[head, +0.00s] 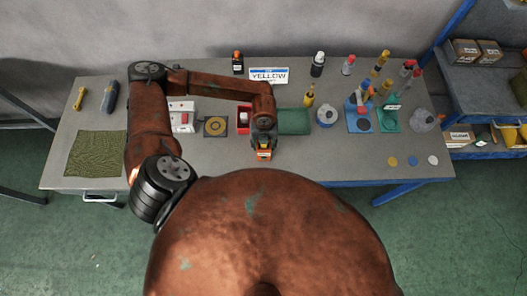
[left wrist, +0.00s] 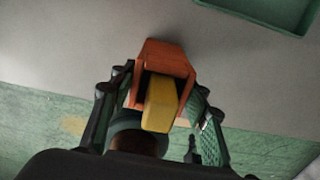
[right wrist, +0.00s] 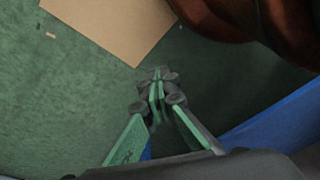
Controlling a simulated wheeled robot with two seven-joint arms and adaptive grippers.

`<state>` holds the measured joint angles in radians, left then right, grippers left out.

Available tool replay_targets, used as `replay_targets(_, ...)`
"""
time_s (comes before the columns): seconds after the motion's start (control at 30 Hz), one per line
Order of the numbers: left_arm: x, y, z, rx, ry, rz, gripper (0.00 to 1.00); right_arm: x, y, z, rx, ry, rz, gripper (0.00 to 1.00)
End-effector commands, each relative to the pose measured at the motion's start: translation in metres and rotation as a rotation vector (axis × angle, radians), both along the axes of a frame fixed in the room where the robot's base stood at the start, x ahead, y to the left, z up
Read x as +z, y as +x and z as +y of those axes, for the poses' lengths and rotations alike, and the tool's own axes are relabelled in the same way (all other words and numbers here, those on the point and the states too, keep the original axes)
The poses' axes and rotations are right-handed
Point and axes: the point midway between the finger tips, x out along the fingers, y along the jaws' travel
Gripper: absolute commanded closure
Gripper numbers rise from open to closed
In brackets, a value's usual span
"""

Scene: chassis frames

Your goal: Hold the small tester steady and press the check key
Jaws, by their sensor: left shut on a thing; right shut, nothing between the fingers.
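The small tester (head: 264,152) is an orange body with a yellow part, near the front edge of the table at its middle. In the left wrist view the small tester (left wrist: 163,98) sits between both fingers. My left gripper (head: 263,142) is shut on it, and it also shows in the left wrist view (left wrist: 158,95). I cannot make out the check key. My right gripper (right wrist: 157,80) is shut and empty, over the green floor in the right wrist view. It does not show in the head view.
A green tray (head: 294,122) and a red bin (head: 243,118) stand behind the tester. A YELLOW sign (head: 268,75) is at the back. Several bottles crowd the right side. A green cloth (head: 97,153) lies left. The front right tabletop is mostly clear.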

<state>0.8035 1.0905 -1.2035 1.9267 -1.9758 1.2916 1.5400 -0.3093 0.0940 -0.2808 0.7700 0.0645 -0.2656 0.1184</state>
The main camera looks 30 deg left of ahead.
Motion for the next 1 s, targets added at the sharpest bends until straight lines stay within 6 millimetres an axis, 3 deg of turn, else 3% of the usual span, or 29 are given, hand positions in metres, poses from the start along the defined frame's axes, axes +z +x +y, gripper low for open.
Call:
replay_targets(0.03, -0.001, -0.001, 0.001, 0.0, 0.0, 0.001, 0.87, 0.007, 0.02, 0.015, -0.024, 0.029, -0.028, 1.0)
replay_targets(0.2, -0.001, -0.001, 0.0, 0.0, 0.001, 0.002, 0.87, 0.035, 0.074, 0.068, -0.122, 0.145, -0.094, 1.0)
replay_targets(0.5, -0.001, -0.001, 0.0, 0.0, 0.001, 0.002, 0.87, 0.103, 0.141, 0.174, -0.267, 0.388, -0.147, 1.0)
replay_targets(0.7, -0.001, -0.001, 0.0, 0.0, 0.001, 0.002, 0.87, 0.16, 0.165, 0.246, -0.345, 0.565, -0.138, 1.0)
replay_targets(1.0, -0.001, -0.001, 0.0, 0.0, 0.001, 0.002, 0.87, 0.26, 0.174, 0.348, -0.435, 0.831, -0.061, 1.0)
